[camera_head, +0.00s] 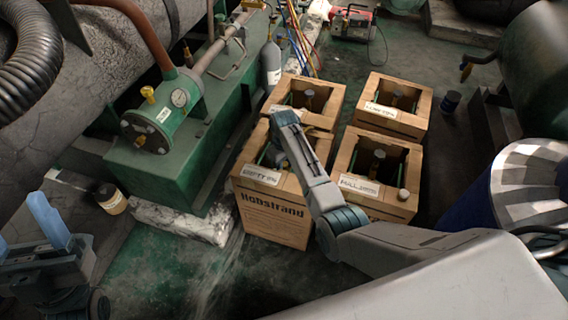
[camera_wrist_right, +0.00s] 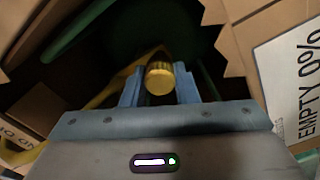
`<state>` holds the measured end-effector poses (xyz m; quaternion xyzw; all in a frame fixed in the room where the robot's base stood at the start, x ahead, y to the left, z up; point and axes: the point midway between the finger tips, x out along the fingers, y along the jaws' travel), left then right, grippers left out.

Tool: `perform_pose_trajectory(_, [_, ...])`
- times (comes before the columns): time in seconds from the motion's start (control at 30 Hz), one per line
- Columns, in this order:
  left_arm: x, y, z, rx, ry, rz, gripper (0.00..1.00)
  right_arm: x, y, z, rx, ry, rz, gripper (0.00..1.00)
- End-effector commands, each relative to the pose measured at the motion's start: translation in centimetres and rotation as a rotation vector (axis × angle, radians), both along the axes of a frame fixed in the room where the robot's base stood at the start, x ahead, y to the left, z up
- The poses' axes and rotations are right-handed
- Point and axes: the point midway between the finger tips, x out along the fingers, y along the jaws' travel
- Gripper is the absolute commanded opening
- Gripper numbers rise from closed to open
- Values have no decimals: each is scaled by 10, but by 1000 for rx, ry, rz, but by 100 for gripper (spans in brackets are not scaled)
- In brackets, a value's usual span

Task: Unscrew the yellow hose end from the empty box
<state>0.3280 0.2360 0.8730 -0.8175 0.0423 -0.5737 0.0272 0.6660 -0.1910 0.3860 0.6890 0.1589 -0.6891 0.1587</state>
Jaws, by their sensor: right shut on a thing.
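The empty box (camera_head: 275,212) is the near left cardboard box, with a label that reads EMPTY; the label also shows in the wrist view as EMPTY 0% (camera_wrist_right: 298,80). My right gripper (camera_wrist_right: 158,80) reaches down into this box and is shut on the brass-yellow hose end (camera_wrist_right: 160,79), which sits between its blue fingers. The yellow hose (camera_wrist_right: 107,95) runs off behind the left finger. The dark green cylinder (camera_wrist_right: 150,30) lies beyond the hose end. Whether the threads are still engaged is hidden. My left gripper (camera_head: 28,235) is open and empty at the lower left.
A box labelled FULL (camera_head: 372,205) stands to the right, with two more open boxes (camera_head: 400,103) behind. The front floor is clear.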

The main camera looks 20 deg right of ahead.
Motion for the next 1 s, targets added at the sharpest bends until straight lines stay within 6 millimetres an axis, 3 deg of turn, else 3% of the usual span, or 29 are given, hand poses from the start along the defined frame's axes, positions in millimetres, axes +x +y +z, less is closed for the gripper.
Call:
perform_pose_trajectory(0.43, [0, 0, 5, 0, 0, 0, 57, 0, 0, 2, -1, 0, 29, 5])
perform_pose_trajectory(1.0, [0, 0, 30, 0, 0, 0, 57, 0, 0, 1, 0, 1, 305, 5])
